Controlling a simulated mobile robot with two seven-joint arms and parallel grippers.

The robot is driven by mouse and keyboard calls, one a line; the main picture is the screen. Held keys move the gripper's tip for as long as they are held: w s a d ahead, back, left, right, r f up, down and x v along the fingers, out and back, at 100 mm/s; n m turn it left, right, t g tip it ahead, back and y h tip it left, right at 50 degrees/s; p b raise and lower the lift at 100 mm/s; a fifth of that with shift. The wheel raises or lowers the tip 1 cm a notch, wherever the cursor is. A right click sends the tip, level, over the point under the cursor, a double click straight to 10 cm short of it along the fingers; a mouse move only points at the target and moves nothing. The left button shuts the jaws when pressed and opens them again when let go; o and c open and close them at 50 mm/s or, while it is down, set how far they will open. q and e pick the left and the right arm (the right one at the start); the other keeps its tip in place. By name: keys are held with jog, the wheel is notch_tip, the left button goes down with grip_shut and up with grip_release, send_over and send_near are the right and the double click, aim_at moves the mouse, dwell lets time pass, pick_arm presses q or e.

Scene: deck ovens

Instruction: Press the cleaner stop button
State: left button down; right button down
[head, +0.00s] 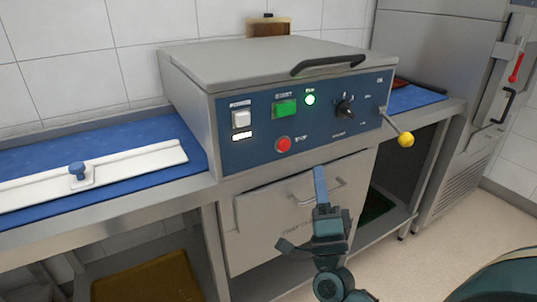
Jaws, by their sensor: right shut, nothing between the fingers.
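The cleaner is a grey steel box (190,100) with a blue front panel (240,165) in the head view. The round red stop button (283,145) sits low on the panel, below the green start button (285,108). A small round green lamp (310,99) is lit beside the start button. My right gripper (320,172) is shut and empty in front of the machine. Its tip is below and to the right of the stop button and looks apart from it. My left gripper does not show.
A white power switch (241,119) and a black knob (344,109) share the panel. A lever with a yellow ball (406,139) sticks out at the right. A white board with a blue knob (100,177) lies on the left counter. A drawer handle (325,190) is behind my gripper.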

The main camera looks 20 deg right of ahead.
aim_at(284, 145)
jog(key=shift+h, duration=0.3)
jog(key=shift+w, duration=0.1)
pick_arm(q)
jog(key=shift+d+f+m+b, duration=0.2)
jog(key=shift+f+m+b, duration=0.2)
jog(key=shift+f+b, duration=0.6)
pick_arm(e)
jog(key=w, duration=0.8)
jog(key=shift+w+a, duration=0.3)
jog(key=shift+a, duration=0.05)
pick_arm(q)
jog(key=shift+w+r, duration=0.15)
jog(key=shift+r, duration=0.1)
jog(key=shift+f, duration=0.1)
pick_arm(e)
jog(key=shift+w, duration=0.1)
dwell(0.3)
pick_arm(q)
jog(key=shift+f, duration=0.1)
pick_arm(e)
jog(key=shift+w, duration=0.3)
